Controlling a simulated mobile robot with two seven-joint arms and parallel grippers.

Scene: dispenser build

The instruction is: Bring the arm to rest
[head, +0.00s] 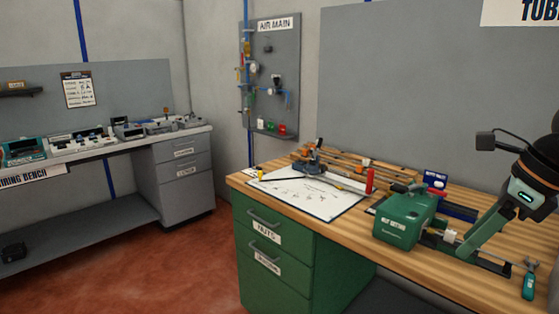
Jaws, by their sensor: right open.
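My right gripper (462,248) comes in from the right edge, its dark and grey-green hand angled down and to the left over the wooden workbench (520,222). It is open. Its tips are low, close to the right end of a green machine (402,222) labelled as a nut setter. I cannot tell whether they touch anything there, and I see nothing clearly held. My left gripper is not in view.
A white sheet (318,196) lies on the bench, with a wooden rack (375,175) behind it. A red cylinder (369,181) stands beside the sheet. A green-handled tool (529,284) is at the front right. A grey bench (100,150) and air panel (271,75) are farther back.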

